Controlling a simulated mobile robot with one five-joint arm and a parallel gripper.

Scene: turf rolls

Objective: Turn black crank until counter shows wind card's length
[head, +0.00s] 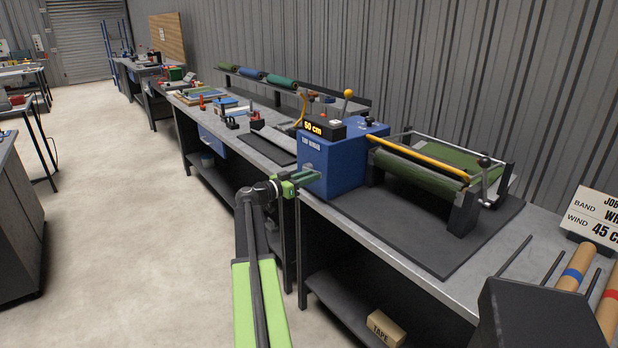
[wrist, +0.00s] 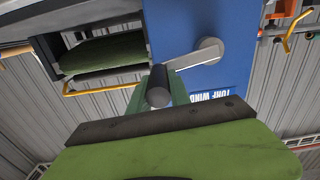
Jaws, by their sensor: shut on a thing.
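The blue turf winder (head: 330,160) stands on the bench with a counter (head: 314,128) on top that reads 50 cm. The job card (head: 594,217) at the right edge reads WIND 45 C, with its right side cut off. My green gripper (head: 299,178) is at the winder's left face, shut on the black crank. In the wrist view the crank's black handle (wrist: 158,87) is at the green fingers, and its grey arm (wrist: 195,55) runs up right to a round hub on the blue face. The crank is mostly hidden in the head view.
Green turf (head: 425,172) lies on the winder's rollers, beside a yellow bar (head: 420,160). Cardboard tubes with blue and red bands (head: 575,268) lie at the lower right. A TAPE box (head: 386,328) sits on the lower shelf. The floor left of the bench is clear.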

